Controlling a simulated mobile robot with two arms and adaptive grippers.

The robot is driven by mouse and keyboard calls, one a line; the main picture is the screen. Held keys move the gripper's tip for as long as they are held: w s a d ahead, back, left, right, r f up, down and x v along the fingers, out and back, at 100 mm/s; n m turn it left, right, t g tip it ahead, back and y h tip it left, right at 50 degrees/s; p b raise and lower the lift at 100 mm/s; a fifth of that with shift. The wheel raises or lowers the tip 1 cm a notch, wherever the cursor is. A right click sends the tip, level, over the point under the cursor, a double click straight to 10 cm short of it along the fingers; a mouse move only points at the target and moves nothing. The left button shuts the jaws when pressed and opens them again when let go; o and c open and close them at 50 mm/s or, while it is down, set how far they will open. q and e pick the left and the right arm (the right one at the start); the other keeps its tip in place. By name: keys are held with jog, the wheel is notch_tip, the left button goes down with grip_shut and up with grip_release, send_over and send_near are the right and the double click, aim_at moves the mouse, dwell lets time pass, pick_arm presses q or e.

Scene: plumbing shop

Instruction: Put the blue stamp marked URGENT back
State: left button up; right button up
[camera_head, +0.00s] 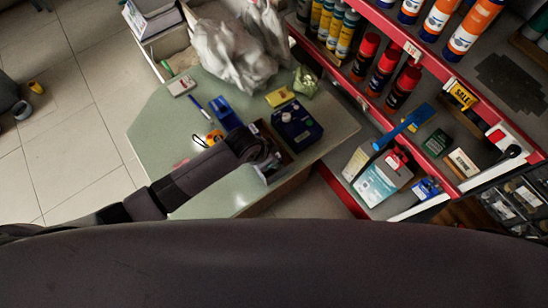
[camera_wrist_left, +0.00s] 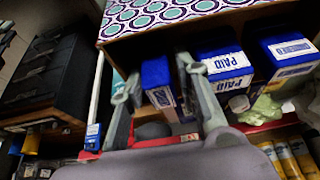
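In the left wrist view a blue stamp (camera_wrist_left: 156,74) with a pale label stands between the two fingers of my left gripper (camera_wrist_left: 158,88). Its label is too blurred and covered to read. My right gripper is out of view.
A red-edged shelf (camera_head: 440,150) with cans and boxes stands close on the right. The table's left part is clear.

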pick_arm(q)
jog(key=shift+r, duration=0.1)
jog(key=shift+r, duration=0.15)
jog(key=v, duration=1.1)
jog(key=shift+r+b, duration=0.3)
jog(key=shift+r, duration=0.05)
jog(key=shift+a, duration=0.15)
dwell(0.4)
